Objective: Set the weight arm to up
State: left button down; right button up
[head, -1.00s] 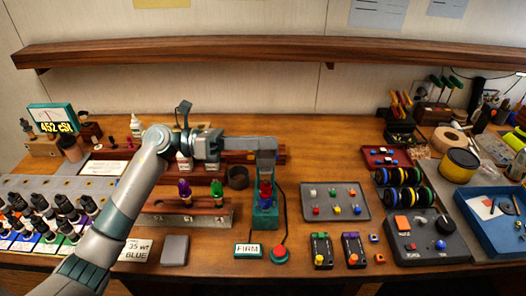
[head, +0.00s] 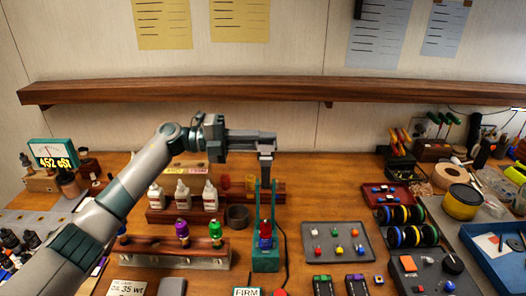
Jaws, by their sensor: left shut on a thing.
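A teal stand (head: 265,264) stands upright at the middle of the bench, with a red and blue piece (head: 265,236) between its tall posts. My left gripper (head: 266,143) reaches in from the left, level, above the top of the stand. It is shut on the weight arm (head: 265,168), whose grey end shows just below the fingers. The fingers hide part of it, and its joint with the stand is hard to make out. My right gripper is not in view.
Left of the stand are a rack with purple and green-topped bottles (head: 175,252) and a row of white bottles (head: 183,195). A grey tray of small coloured parts (head: 335,245) lies to the right. A wooden shelf (head: 300,92) spans the wall above.

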pick_arm(q)
jog(key=w+f+n+b, duration=0.2)
jog(key=w+n, duration=0.3)
jog(key=w, duration=0.1)
jog(key=shift+r, duration=0.1)
dwell(0.5)
jog(key=c, duration=1.8)
grip_release()
jog(key=shift+c, duration=0.2)
jog(key=shift+a+f, duration=0.1)
jog(key=shift+f, duration=0.1)
